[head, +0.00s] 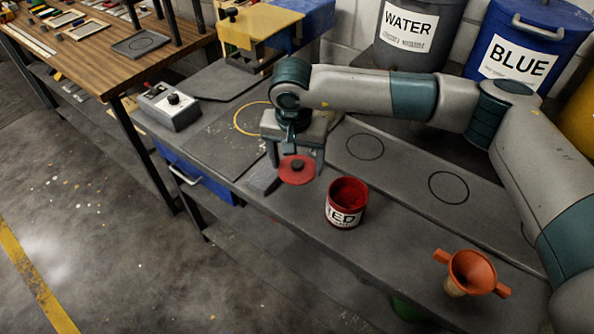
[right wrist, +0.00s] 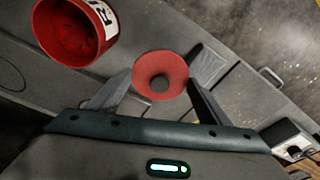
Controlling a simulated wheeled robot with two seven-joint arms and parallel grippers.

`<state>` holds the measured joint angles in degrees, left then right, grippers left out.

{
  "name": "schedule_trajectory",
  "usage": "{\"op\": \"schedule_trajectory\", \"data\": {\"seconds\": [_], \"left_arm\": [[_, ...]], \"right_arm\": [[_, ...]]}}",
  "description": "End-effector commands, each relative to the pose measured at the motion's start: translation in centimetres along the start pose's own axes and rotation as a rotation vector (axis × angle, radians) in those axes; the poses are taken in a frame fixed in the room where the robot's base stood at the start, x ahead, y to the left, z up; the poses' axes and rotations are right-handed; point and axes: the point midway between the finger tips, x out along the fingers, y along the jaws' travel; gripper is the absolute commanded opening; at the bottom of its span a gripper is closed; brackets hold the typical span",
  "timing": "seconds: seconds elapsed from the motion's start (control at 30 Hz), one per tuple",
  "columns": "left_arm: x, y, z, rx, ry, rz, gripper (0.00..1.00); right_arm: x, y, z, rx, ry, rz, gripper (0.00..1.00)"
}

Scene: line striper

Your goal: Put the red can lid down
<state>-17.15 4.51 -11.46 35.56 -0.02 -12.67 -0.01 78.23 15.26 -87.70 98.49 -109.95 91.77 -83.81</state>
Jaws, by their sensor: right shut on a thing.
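The red can lid (head: 290,177) is a round disc with a dark knob in its middle. My right gripper (head: 298,163) is shut on it, with one finger on either side. In the right wrist view the lid (right wrist: 160,68) shows between the fingertips (right wrist: 160,85). It appears held above the bench, left of the can; the exact gap is hard to tell. The open red can (head: 343,214) stands upright with red inside and a white label; it also shows in the right wrist view (right wrist: 72,35). My left gripper is not in view.
A control box (head: 170,107) stands at the left, an orange funnel (head: 472,272) at the right. WATER (head: 412,35) and BLUE (head: 525,45) drums stand behind. Bench markings include a yellow ring and black circles.

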Motion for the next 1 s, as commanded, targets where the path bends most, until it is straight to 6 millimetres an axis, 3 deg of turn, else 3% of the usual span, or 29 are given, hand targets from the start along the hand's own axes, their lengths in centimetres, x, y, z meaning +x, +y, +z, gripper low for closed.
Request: {"op": "schedule_trajectory", "data": {"seconds": [0.33,1.0], "left_arm": [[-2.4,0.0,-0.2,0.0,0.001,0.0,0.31],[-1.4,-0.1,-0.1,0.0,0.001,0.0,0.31]], "right_arm": [[3.2,0.1,0.6,0.001,-0.003,0.002,0.5],[4.4,0.1,0.7,0.0,-0.001,0.001,0.5]]}}
